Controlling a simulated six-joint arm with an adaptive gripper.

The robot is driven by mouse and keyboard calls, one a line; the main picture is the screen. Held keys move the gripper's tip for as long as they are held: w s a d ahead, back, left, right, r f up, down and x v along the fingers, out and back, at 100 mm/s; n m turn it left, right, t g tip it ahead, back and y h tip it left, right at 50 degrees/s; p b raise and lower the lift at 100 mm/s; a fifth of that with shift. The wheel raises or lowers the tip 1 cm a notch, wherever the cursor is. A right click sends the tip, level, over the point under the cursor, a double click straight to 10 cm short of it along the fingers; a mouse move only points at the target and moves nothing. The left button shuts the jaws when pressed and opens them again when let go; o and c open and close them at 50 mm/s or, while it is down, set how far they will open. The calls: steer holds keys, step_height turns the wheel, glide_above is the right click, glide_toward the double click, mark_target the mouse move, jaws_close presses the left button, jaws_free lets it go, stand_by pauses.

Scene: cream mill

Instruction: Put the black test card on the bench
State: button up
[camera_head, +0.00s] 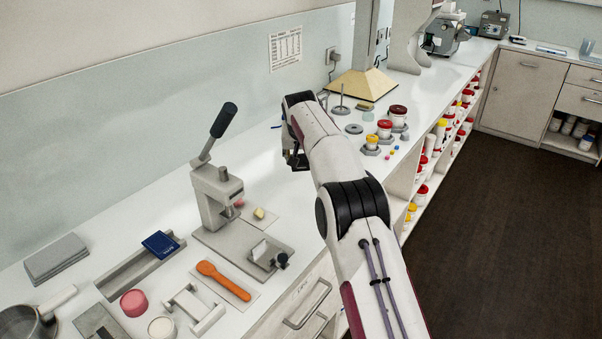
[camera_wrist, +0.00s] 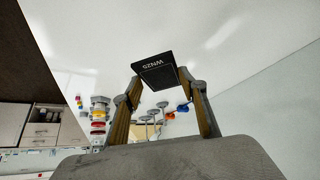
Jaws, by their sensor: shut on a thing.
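The black test card (camera_wrist: 155,70), marked with pale lettering that reads like WN25, is between the two fingertips of my gripper (camera_wrist: 160,82) in the wrist view. The fingers are shut on it. In the head view my gripper (camera_head: 297,160) points down over the white bench (camera_head: 265,165), right of the lever press. The card cannot be made out there. The gap between card and bench is hard to judge.
The lever press (camera_head: 222,205) stands left of my gripper. Red-lidded jars (camera_head: 397,114) and small weights stand to the right, behind my arm. Bench around my gripper looks clear.

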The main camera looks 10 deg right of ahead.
mark_target(301, 166)
steer(key=shift+f, duration=0.1)
stand_by(0.3)
steer(key=shift+f, duration=1.9)
steer(key=shift+f, duration=2.05)
steer(key=shift+f, duration=0.1)
steer(key=o, duration=1.1)
steer(key=shift+r, duration=0.25)
